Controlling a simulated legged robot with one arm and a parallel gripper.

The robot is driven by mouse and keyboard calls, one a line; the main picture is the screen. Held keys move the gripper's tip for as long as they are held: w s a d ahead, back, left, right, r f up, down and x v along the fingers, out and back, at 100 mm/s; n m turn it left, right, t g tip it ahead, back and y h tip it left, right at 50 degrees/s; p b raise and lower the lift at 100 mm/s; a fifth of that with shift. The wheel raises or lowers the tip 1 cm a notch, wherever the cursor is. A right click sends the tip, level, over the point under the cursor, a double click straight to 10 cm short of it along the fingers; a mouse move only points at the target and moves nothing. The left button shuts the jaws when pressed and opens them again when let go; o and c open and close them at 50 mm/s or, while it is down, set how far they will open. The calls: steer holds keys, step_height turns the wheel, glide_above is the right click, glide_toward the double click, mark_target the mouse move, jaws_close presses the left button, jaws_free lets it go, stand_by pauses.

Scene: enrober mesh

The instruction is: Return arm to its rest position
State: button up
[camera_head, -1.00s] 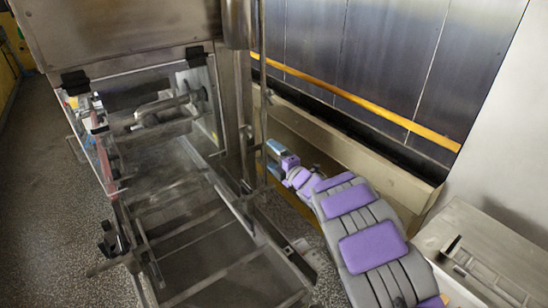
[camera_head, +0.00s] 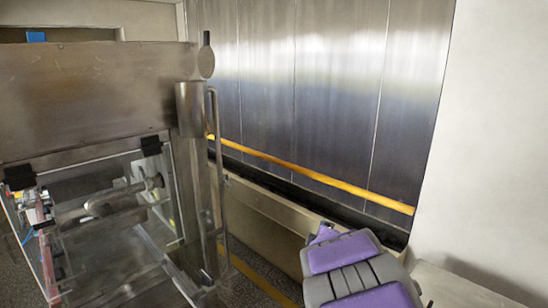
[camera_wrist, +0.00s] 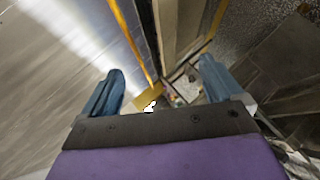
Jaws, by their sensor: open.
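My arm, grey with purple pads, shows at the lower right of the head view, beside the wall base. Its far end is out of sight there. In the wrist view my gripper (camera_wrist: 160,83) has its two blue fingers wide apart with nothing between them. The fingers seem clear of the surfaces beyond them.
The steel enrober machine (camera_head: 90,95) with a clear-sided lower section stands at the left. A metal wall (camera_head: 310,90) with a yellow rail (camera_head: 300,172) runs behind. A metal box (camera_head: 460,290) sits at the lower right. A narrow floor strip lies between machine and wall.

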steer(key=s+d+m+g+h, duration=0.1)
steer(key=s+d+m+g, duration=0.25)
steer(key=s, duration=0.75)
steer(key=s+d+m+g+h, duration=0.1)
steer(key=s+d+m+g, duration=0.3)
steer(key=s, duration=0.7)
steer(key=s+a+f+m+g+y, duration=0.1)
steer(key=s+a+m+g, duration=0.2)
steer(key=s, duration=1.1)
steer(key=s+a+f+m+g+y, duration=0.1)
steer(key=s+a+m+g, duration=0.2)
steer(key=s, duration=1.2)
steer(key=shift+a+f+y, duration=0.3)
steer(key=shift+a+f, duration=0.05)
steer(key=shift+a, duration=0.1)
steer(key=shift+s+g, duration=0.1)
steer(key=shift+g, duration=0.15)
